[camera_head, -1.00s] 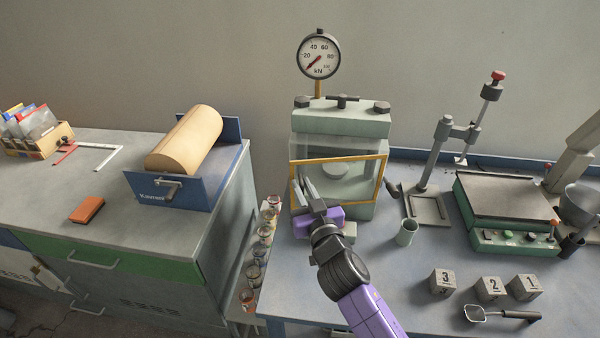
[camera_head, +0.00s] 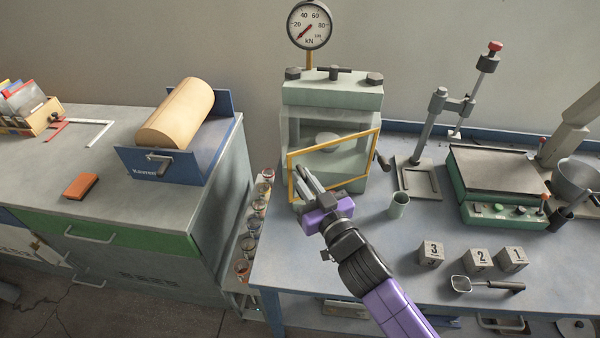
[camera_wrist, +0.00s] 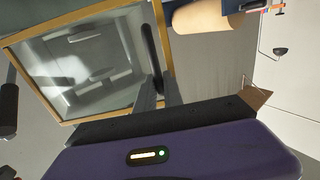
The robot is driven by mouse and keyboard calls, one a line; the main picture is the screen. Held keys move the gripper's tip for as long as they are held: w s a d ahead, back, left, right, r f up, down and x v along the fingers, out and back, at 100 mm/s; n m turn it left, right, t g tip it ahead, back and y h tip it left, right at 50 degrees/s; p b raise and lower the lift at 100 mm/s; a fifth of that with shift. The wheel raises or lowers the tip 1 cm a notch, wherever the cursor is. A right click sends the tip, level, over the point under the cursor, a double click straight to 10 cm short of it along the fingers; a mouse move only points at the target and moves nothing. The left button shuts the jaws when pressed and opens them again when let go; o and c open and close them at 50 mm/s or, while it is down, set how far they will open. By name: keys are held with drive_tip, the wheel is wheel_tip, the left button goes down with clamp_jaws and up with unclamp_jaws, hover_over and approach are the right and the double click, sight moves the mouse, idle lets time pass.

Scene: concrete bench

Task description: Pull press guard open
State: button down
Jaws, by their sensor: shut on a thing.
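The press (camera_head: 331,92) is a pale green frame with a round kN gauge (camera_head: 310,25) on top, at the back of the right bench. Its guard (camera_head: 336,141) is a clear panel in a yellow frame. The guard stands swung partly out on its right side, with its left edge nearer me. My gripper (camera_head: 307,180) is at the left edge of the guard, shut on a dark upright handle. In the wrist view, the handle (camera_wrist: 151,50) runs along the frame's edge between my fingers. The fingers partly hide its grip point.
A cup (camera_head: 399,205), numbered cubes (camera_head: 480,259) and a scoop (camera_head: 487,286) lie right of my arm. A green-based device (camera_head: 500,190) stands farther right. Several jars (camera_head: 256,210) line the bench's left side. Bare bench top lies in front of the press.

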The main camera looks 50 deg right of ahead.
drive_tip(key=s+d+n+y+p, duration=0.1)
drive_tip(key=s+d+y, duration=0.1)
drive_tip(key=s, duration=1.4)
drive_tip(key=shift+s+t+p, duration=0.3)
drive_tip(key=shift+s+t, duration=0.05)
drive_tip(key=shift+t, duration=0.05)
drive_tip(key=shift+d, duration=0.1)
drive_tip(key=c, duration=1.5)
unclamp_jaws()
drive_tip(key=shift+d, duration=0.15)
